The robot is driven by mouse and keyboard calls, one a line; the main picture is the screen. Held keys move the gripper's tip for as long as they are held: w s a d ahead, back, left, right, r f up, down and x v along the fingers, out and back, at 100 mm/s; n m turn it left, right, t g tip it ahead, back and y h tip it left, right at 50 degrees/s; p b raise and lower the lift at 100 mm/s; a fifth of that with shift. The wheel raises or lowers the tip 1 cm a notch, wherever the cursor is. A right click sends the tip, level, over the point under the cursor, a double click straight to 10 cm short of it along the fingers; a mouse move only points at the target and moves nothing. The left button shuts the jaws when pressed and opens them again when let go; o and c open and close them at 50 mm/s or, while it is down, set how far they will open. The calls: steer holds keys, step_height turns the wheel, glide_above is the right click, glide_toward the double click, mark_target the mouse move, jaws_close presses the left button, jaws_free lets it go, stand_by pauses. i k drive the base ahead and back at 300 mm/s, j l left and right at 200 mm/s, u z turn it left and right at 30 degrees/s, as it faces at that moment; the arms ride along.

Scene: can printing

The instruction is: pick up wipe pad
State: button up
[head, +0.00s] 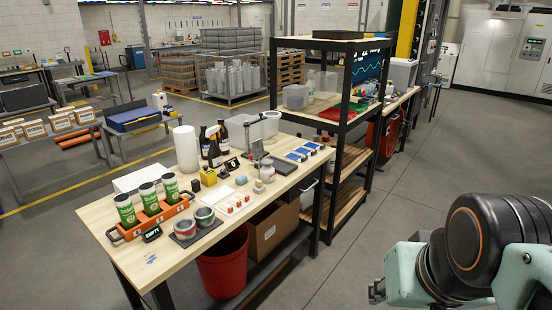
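No item on the wooden workbench (150,262) can be named with certainty as the wipe pad at this size. A flat white square piece (218,194) lies near the middle of the bench. A small yellow block (208,178) stands just behind it, and several blue-and-white flat pieces (297,156) lie at the bench's right end. My arm shows at the lower right, well away from the bench. The fingertips of my gripper do not show, and nothing on the bench is touched by my arm.
Green cans stand in an orange rack (150,222) at the front left. Beside it are two tape-like rolls (204,217), with a white paper roll (186,149) and a spray bottle (214,150) behind. A black shelf unit (330,45) adjoins the right end. Floor (400,190) right of the bench is clear.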

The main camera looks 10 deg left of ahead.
mark_target(243, 179)
steer(key=i+l+u, duration=0.1)
steer(key=i+u, duration=0.2)
steer(key=i, duration=0.85)
